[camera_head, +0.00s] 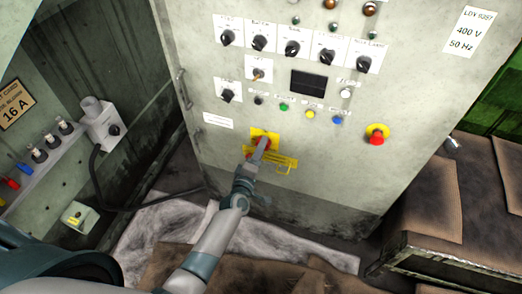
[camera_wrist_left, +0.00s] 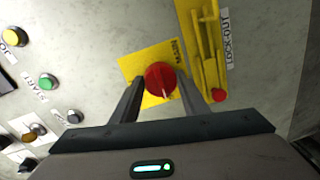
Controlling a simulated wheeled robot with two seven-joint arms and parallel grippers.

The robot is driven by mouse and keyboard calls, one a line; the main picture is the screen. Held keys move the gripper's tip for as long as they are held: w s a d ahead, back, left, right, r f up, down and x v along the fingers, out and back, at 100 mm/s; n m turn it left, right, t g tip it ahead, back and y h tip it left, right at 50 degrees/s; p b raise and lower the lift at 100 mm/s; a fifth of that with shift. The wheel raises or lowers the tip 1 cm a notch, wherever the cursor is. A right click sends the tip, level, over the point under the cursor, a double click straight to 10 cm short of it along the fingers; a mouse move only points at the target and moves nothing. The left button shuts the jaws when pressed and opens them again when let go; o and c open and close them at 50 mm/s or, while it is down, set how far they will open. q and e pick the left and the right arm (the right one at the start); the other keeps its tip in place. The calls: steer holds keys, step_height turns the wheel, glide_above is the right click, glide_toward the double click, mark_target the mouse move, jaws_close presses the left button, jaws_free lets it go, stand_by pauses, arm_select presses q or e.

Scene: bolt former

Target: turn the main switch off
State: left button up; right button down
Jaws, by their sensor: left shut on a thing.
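The main switch is a red rotary knob on a yellow plate (camera_head: 258,133), low on the front of the grey control cabinet. In the left wrist view the red knob (camera_wrist_left: 160,78) sits on its yellow plate (camera_wrist_left: 132,66) between the two fingers. My left gripper (camera_head: 262,146) reaches up to the knob from below, and its fingers are shut on it; in the wrist view the left gripper (camera_wrist_left: 160,88) has one finger on each side of the knob. In the head view the gripper hides part of the knob. My right gripper is not in view.
A yellow lock-out bracket (camera_wrist_left: 205,50) is close beside the switch. A red emergency stop button (camera_head: 376,138) is to the right. Black selector knobs (camera_head: 292,48) and coloured buttons are above. A worn bench (camera_head: 450,255) stands at the right. A grey socket box (camera_head: 102,122) is at the left.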

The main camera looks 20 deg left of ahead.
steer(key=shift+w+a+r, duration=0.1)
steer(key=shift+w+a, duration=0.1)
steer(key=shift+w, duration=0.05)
arm_select(q)
steer(key=o, duration=1.1)
steer(key=shift+c, duration=0.2)
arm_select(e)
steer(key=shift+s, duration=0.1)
arm_select(q)
steer(key=s+r+b, duration=0.1)
steer(key=s, duration=1.6)
steer(key=shift+s+a+r+b, duration=0.15)
steer(key=shift+s+a+b, duration=0.05)
steer(key=shift+a+b, duration=0.15)
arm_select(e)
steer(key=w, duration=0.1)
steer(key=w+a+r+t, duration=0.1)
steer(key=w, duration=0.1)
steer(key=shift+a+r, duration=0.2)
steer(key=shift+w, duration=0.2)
